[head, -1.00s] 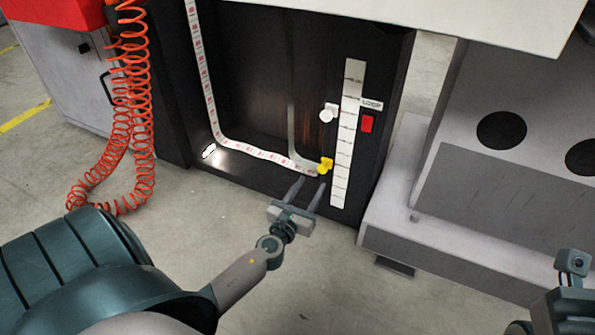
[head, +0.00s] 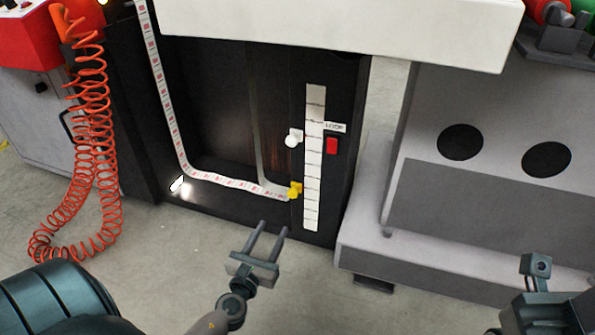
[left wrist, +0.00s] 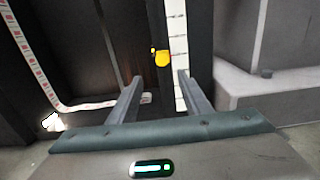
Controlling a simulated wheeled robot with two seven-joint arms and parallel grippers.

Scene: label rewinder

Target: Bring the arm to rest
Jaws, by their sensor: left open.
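My left gripper (head: 272,227) is open and empty, its two fingers apart, in front of and below the dark machine panel (head: 210,110). Its fingers also show in the left wrist view (left wrist: 160,80), with nothing between them. The yellow knob (head: 295,190) sits beside the white scale strip (head: 314,160), a little beyond and above the fingertips, apart from them. It also shows in the left wrist view (left wrist: 161,58). My right arm shows at the lower right edge; its fingers cannot be made out.
The label web (head: 170,110) runs down the panel and along its bottom. A white knob (head: 293,138) and a red switch (head: 332,146) sit above the yellow knob. A grey cabinet (head: 440,225) stands at right. A coiled red hose (head: 90,150) hangs at left. The floor in front is clear.

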